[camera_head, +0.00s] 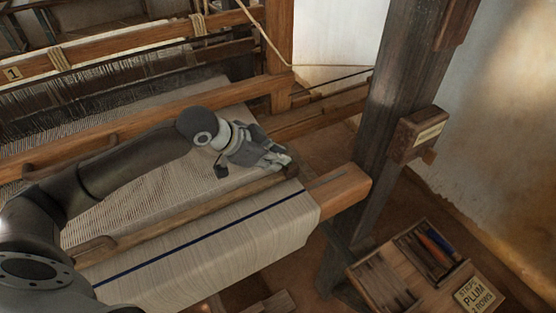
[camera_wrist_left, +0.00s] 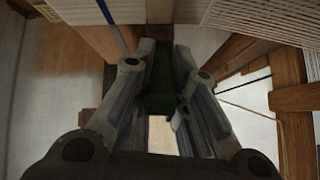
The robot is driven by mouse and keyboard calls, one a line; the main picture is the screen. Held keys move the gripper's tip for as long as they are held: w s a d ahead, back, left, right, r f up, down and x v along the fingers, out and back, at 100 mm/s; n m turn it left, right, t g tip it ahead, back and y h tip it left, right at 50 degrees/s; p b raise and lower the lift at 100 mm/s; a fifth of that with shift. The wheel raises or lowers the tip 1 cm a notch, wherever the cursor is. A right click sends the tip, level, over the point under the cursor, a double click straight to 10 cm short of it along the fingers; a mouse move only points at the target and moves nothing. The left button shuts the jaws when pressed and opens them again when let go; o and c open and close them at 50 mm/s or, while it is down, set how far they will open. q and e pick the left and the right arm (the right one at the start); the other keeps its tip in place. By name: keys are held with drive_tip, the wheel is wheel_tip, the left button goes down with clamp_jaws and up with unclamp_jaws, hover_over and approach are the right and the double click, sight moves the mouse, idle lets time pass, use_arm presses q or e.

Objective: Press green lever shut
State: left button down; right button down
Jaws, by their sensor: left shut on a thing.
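My left gripper (camera_head: 278,161) reaches across the loom from the left, at the right end of a wooden bar above the woven cloth. In the left wrist view its two fingers (camera_wrist_left: 161,88) stand on either side of a dark green piece, which looks like the green lever (camera_wrist_left: 160,72). The gripper is shut on it. Most of the lever is hidden by the fingers, and I cannot make it out in the head view. Its exact angle cannot be told. My right gripper is not in view.
Striped cloth (camera_head: 225,250) hangs over the front beam, whose wooden end (camera_head: 345,188) sticks out right of the gripper. A dark upright post (camera_head: 400,90) stands further right. A wooden tool tray (camera_head: 385,285) with a "PLUM" card (camera_head: 473,295) lies at lower right.

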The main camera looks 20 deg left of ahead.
use_arm(q)
drive_tip(key=shift+s+a+f+t+h+b, duration=0.15)
drive_tip(key=shift+f+t+h+b, duration=0.2)
drive_tip(key=shift+b, duration=0.3)
drive_tip(key=shift+s+a+f+t+h+b, duration=0.15)
drive_tip(key=shift+f+t+h+b, duration=0.15)
drive_tip(key=shift+b, duration=0.3)
drive_tip(key=shift+r+t+h+b, duration=0.1)
drive_tip(key=shift+t+h+b, duration=0.25)
drive_tip(key=shift+t+b, duration=0.3)
drive_tip(key=c, duration=1.4)
unclamp_jaws()
drive_tip(key=shift+s, duration=0.1)
drive_tip(key=shift+o, duration=0.2)
drive_tip(key=shift+v, duration=3.25)
drive_tip(key=shift+s+a+r, duration=0.2)
drive_tip(key=shift+s+r, duration=0.1)
drive_tip(key=shift+r, duration=0.05)
